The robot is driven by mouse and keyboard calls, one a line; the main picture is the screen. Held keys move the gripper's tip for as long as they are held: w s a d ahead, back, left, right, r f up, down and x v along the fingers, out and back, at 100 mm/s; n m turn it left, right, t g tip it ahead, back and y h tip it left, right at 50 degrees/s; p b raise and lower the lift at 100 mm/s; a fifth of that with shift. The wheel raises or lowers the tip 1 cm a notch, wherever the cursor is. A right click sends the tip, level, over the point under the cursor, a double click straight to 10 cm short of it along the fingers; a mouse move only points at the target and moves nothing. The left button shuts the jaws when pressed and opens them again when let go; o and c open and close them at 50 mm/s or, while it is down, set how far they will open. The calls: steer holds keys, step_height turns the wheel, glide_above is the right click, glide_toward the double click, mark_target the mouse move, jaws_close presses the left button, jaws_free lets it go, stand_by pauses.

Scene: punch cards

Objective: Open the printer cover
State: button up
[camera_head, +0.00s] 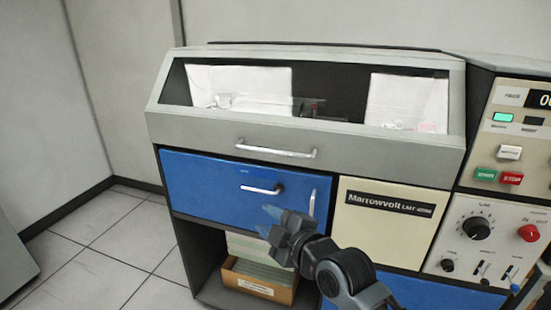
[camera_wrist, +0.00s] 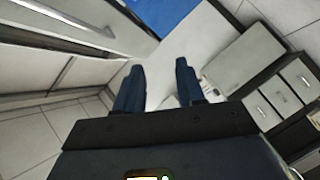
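The printer cover (camera_head: 370,148) is a grey slanted lid with a long window, and it looks closed on top of the cabinet. White paper shows behind its glass. A curved metal handle (camera_head: 275,149) runs across the middle of the cover's front edge. My gripper (camera_head: 268,221) is below the cover, in front of the blue drawer front, apart from the cover handle. In the wrist view, the two dark blue fingers of my gripper (camera_wrist: 157,78) stand apart with nothing between them. I cannot tell whether the cover handle shows in that view.
The blue front (camera_head: 215,185) below the cover has its own handle (camera_head: 262,189), and an upright handle (camera_head: 312,203) is beside it. A cardboard box (camera_head: 258,284) of cards stands on the open shelf. A control panel (camera_head: 485,225) with knobs and buttons is at right. Tiled floor (camera_head: 110,245) is clear at left.

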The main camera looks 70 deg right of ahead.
mark_target(277, 153)
steer(key=d+r+n, duration=0.1)
steer(key=d+r, duration=0.1)
steer(key=d, duration=0.3)
steer(key=w+d+r+n+h, duration=0.1)
steer(key=d+r, duration=0.2)
steer(key=d, duration=0.2)
steer(key=d+r+n+h, duration=0.1)
steer(key=d+r, duration=0.1)
steer(key=d, duration=0.3)
steer(key=shift+w+r+g, duration=0.15)
steer(key=shift+w+g, duration=0.2)
steer(key=shift+g, duration=0.05)
steer(key=p+x, duration=0.1)
steer(key=x, duration=0.5)
steer(key=shift+w+d, duration=0.25)
steer(key=shift+w, duration=0.05)
jaws_close()
